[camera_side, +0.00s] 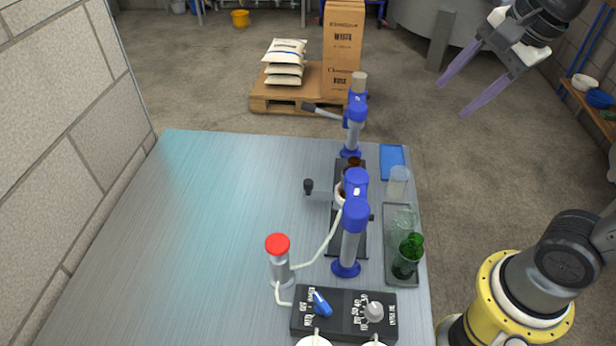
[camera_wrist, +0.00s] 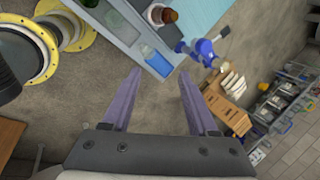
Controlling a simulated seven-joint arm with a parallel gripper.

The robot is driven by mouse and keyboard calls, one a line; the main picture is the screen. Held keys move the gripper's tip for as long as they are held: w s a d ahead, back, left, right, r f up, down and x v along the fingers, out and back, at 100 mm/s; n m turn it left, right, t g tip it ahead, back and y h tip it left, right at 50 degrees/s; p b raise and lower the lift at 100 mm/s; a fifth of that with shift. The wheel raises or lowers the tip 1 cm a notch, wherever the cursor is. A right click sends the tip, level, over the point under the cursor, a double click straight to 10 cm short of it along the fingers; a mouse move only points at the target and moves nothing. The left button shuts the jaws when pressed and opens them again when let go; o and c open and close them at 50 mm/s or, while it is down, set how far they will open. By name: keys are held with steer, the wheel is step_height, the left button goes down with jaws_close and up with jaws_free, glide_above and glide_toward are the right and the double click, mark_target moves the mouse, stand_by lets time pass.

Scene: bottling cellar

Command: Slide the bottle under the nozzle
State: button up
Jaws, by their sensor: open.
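My gripper (camera_side: 452,100) is high at the upper right in the side view, off the table's right side, with its two purple fingers apart and nothing between them. In the wrist view the fingers (camera_wrist: 160,72) are also spread and empty. A brown bottle (camera_side: 354,163) stands on the dark rail (camera_side: 361,240), partly hidden behind the front blue column (camera_side: 350,240); its brown top shows in the wrist view (camera_wrist: 169,15). A green bottle (camera_side: 406,262) stands in the grey tray at the table's right edge. The nozzle itself is hard to make out near the blue column heads.
A second blue column with a lever (camera_side: 353,135) stands at the back. Clear glasses (camera_side: 398,180) and a blue mat (camera_side: 392,160) lie along the right edge. A red-capped cylinder (camera_side: 278,262) and a black control box (camera_side: 344,325) are in front. The table's left side is clear.

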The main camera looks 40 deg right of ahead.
steer(key=w+a+m+g, duration=0.1)
steer(key=w+a+m, duration=0.2)
steer(key=w+m, duration=0.4)
steer(key=m+g, duration=0.3)
steer(key=g, duration=0.1)
glide_above(308, 182)
step_height(308, 182, down, 14)
steer(key=shift+h, duration=0.3)
step_height(308, 182, down, 13)
steer(key=shift+f, duration=0.15)
jaws_close()
